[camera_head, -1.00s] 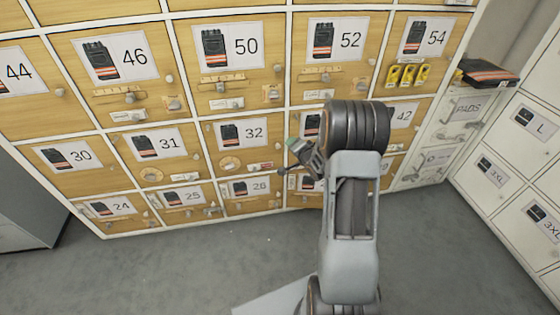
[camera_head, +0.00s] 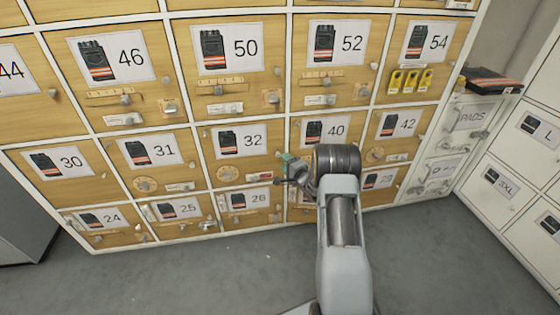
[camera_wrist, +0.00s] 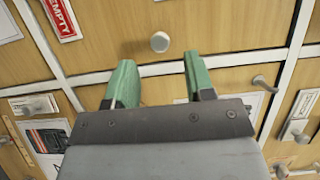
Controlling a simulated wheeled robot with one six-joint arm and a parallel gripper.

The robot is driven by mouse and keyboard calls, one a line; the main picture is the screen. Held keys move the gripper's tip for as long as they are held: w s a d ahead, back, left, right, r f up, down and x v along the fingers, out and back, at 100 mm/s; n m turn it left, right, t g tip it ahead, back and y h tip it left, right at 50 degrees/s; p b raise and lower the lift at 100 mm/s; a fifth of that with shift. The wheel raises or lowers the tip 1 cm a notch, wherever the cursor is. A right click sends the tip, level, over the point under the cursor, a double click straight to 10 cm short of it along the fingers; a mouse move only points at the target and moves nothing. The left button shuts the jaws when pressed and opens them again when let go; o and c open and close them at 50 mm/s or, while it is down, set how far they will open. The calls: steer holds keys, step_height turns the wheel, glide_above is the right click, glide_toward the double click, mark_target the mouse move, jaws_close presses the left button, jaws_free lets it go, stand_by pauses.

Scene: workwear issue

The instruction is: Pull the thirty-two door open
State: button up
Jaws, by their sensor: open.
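The thirty-two door (camera_head: 212,150) is a light wood panel in the second-lowest row, with a card showing a dark garment and "32". It looks shut, flush with its neighbours. My gripper (camera_head: 285,160) is at its right edge, and its body and arm hide part of the doors to the right. In the wrist view my gripper (camera_wrist: 158,85) has its two green fingers apart with nothing between them. A round pale knob (camera_wrist: 160,42) shows just beyond the fingertips, roughly centred between them. I cannot tell from the wrist view alone which door bears it.
A red "EMPTY" tag (camera_wrist: 62,18) is left of the knob. Doors 31 (camera_head: 150,150), 40 (camera_head: 327,131) and 26 (camera_head: 250,201) adjoin. White drawers (camera_head: 530,155) stand right. Grey floor (camera_head: 200,270) is clear in front.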

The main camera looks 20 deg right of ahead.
steer(key=shift+w+a+b, duration=0.2)
steer(key=shift+w, duration=0.85)
steer(key=shift+w+a+b, duration=0.2)
steer(key=shift+w, duration=0.85)
jaws_close()
